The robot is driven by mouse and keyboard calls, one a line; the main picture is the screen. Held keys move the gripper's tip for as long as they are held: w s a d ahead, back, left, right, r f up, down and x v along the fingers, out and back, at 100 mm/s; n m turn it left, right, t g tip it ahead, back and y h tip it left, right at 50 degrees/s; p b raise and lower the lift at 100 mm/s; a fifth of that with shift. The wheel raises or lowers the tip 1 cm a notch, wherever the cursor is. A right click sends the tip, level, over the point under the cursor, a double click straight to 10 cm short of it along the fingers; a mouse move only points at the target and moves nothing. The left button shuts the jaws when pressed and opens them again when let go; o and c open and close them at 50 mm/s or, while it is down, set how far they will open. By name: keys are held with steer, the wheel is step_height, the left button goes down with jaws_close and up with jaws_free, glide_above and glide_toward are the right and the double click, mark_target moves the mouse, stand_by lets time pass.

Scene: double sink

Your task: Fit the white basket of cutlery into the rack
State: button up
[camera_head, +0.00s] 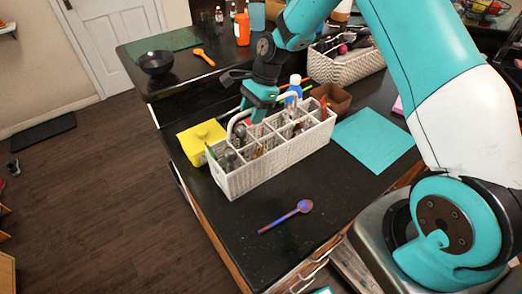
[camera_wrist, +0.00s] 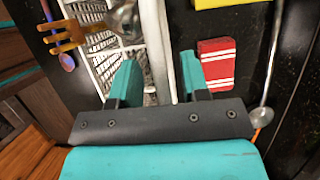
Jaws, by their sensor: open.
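The white basket (camera_head: 278,160) is a long woven box with compartments, upright on the black counter, with cutlery standing in it. Part of it shows under my gripper in the wrist view (camera_wrist: 97,55), with a wooden fork (camera_wrist: 68,36) to the left. My gripper (camera_head: 254,114) is above the basket's left half, pointing down. In the wrist view my gripper (camera_wrist: 158,84) has its fingers apart, with a pale bar, likely the basket's handle (camera_wrist: 155,45), between them. I cannot tell whether they touch it. I cannot make out the rack clearly.
A yellow block (camera_head: 201,140) stands close behind the basket's left end. A purple spoon (camera_head: 287,216) lies in front, and a teal mat (camera_head: 372,139) lies to the right. Another woven basket (camera_head: 347,66) with items stands behind. The front counter around the spoon is otherwise clear.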

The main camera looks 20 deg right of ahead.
steer(key=shift+c, duration=0.4)
jaws_close()
